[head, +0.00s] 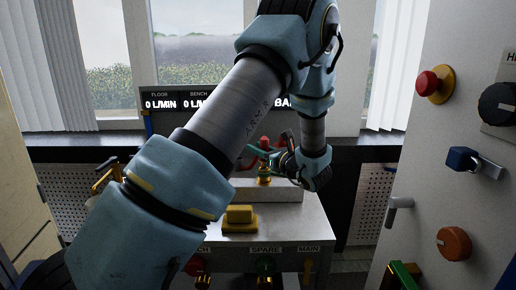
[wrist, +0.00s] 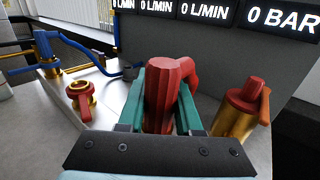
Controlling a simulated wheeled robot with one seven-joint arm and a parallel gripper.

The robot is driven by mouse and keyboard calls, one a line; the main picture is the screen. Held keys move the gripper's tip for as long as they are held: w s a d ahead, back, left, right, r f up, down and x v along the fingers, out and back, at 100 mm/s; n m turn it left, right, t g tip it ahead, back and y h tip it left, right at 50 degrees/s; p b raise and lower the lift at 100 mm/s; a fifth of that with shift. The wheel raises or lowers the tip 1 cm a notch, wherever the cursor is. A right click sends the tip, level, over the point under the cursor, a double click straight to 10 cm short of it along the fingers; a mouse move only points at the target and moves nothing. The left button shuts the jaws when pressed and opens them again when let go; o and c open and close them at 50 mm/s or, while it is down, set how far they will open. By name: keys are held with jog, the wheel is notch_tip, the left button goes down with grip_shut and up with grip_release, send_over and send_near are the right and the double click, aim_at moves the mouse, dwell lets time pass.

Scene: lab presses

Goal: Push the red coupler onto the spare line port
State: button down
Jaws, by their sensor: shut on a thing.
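The red coupler (wrist: 164,95) stands between the two teal fingers of my gripper (wrist: 168,76) in the wrist view, and they close on its sides. A red curved piece rises behind it; its lower end is hidden by the gripper's dark palm. In the head view my gripper (head: 268,157) is over the raised back step of the bench, with a brass fitting just below it. I cannot tell whether the coupler touches that fitting.
A red-and-brass fitting (wrist: 240,112) stands close right of my gripper, and a red-ringed brass one (wrist: 82,100) to the left. A blue valve (wrist: 47,46) stands farther left. A yellow block (head: 239,217) sits on the bench top (head: 292,228). A panel with knobs (head: 440,150) is at right.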

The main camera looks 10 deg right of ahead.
jog(key=shift+f+b, duration=0.8)
jog(key=shift+f, duration=0.45)
jog(key=c, duration=0.5)
grip_release()
jog(key=b+v, duration=0.1)
jog(key=v, duration=0.9)
jog(key=shift+s+d, duration=0.1)
jog(key=shift+s, duration=0.3)
